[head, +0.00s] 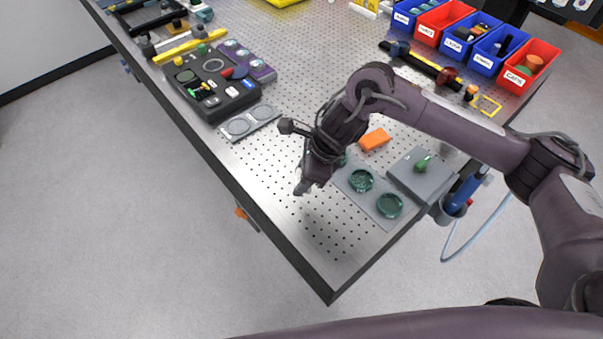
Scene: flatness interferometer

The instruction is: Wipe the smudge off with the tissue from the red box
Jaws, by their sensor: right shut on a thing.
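My right gripper (303,186) points down over the bare perforated front of the bench, just left of the grey plate with green discs (388,206). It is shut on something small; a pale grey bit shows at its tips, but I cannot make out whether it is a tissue. One red box (441,22) stands in the row of bins at the back right, and another red box (527,68) stands at the row's right end. I cannot make out a tissue in either. No smudge can be made out. My left gripper is out of view.
An orange block (375,139) lies behind my right gripper. A black control panel (211,82) and a two-ring plate (250,123) lie at left. The bench's front corner (328,270) is clear.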

